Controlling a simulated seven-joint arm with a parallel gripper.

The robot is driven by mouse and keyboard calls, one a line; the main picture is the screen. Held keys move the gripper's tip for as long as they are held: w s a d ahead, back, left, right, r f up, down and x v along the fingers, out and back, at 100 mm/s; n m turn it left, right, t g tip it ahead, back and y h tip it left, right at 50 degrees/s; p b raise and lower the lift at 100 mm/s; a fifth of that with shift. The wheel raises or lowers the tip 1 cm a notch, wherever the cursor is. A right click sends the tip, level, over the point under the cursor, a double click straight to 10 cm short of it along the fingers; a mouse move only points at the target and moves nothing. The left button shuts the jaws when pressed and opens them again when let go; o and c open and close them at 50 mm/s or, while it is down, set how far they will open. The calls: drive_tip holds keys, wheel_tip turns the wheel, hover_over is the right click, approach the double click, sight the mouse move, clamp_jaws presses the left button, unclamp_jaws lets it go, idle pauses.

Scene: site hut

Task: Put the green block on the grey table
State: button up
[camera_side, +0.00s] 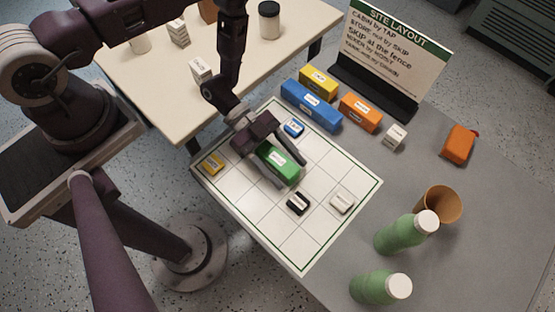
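The green block (278,166), with a white label, is at the white gridded board, among its upper squares. My gripper (280,163) reaches down over it from the upper left, with one dark finger along each long side of the block. I cannot tell whether the fingers press on it, or whether the block rests on the board or is slightly raised. The grey table (480,225) spreads to the right of the board and under part of it.
Larger blocks line the sign (395,48). An orange object (459,143), brown cup (440,204) and two green bottles (398,235) stand rightward. Grey space lies between.

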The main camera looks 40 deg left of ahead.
sight(285, 165)
clamp_jaws()
drive_tip(key=shift+r, duration=0.1)
wheel_tip(285, 165, up, 10)
drive_tip(key=shift+f, duration=0.1)
drive_tip(key=w+a+r+n+t+y, duration=0.3)
drive_tip(key=w+a+r+n+t, duration=0.25)
drive_tip(key=w, duration=0.45)
drive_tip(key=w+a+r+n+t+y, duration=0.2)
drive_tip(key=w+a+r+n+t, duration=0.4)
drive_tip(key=w, duration=0.3)
drive_tip(key=w+a+r+n+t+y, duration=0.25)
drive_tip(key=a+r+n+y, duration=0.45)
drive_tip(key=a+r, duration=0.6)
drive_tip(key=s+f+m+g+h, duration=0.1)
drive_tip(key=s+m+h, duration=0.1)
drive_tip(key=s+m, duration=0.2)
drive_tip(key=s, duration=0.2)
drive_tip(key=shift+s+f, duration=0.3)
